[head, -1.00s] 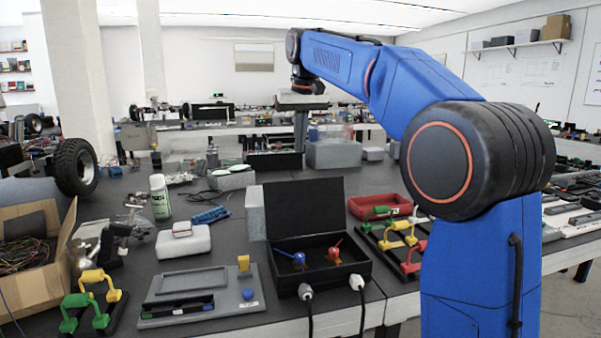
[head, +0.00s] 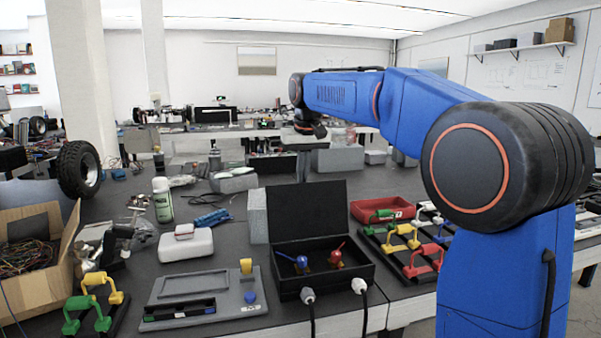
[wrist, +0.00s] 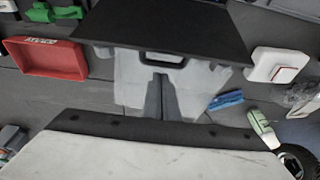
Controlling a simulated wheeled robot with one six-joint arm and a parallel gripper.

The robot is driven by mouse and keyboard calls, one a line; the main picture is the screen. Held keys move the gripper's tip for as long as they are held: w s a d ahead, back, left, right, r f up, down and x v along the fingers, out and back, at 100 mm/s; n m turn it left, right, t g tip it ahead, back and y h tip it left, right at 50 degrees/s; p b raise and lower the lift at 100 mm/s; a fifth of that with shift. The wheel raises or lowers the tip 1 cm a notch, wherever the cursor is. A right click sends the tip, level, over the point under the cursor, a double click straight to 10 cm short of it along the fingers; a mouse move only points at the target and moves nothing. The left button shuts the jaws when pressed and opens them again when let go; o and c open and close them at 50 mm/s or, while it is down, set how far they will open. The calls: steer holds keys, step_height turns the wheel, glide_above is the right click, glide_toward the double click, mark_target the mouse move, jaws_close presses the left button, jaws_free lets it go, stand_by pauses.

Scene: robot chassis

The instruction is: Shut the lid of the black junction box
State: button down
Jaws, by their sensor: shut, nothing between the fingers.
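The black junction box (head: 349,281) sits near the front edge of the dark table in the head view. Its lid (head: 306,211) stands open, roughly upright at the back. A blue lever (head: 300,262) and a red-handled lever (head: 337,257) show inside, and two cables plug into its front. My gripper (head: 301,172) points down behind the lid, its tips partly hidden. In the wrist view my gripper (wrist: 160,76) has its two fingers together and empty. The dark lid (wrist: 165,28) fills the top there, ahead of the fingers; I cannot tell any contact.
A grey block (head: 257,215) stands behind the lid's left side. A red tray (head: 380,210) and a rack with coloured handles (head: 420,262) are to the right. A white case (head: 185,246) and a grey panel (head: 200,300) are to the left.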

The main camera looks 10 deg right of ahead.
steer(key=shift+s, duration=0.45)
steer(key=shift+r, duration=0.1)
steer(key=shift+s, duration=0.1)
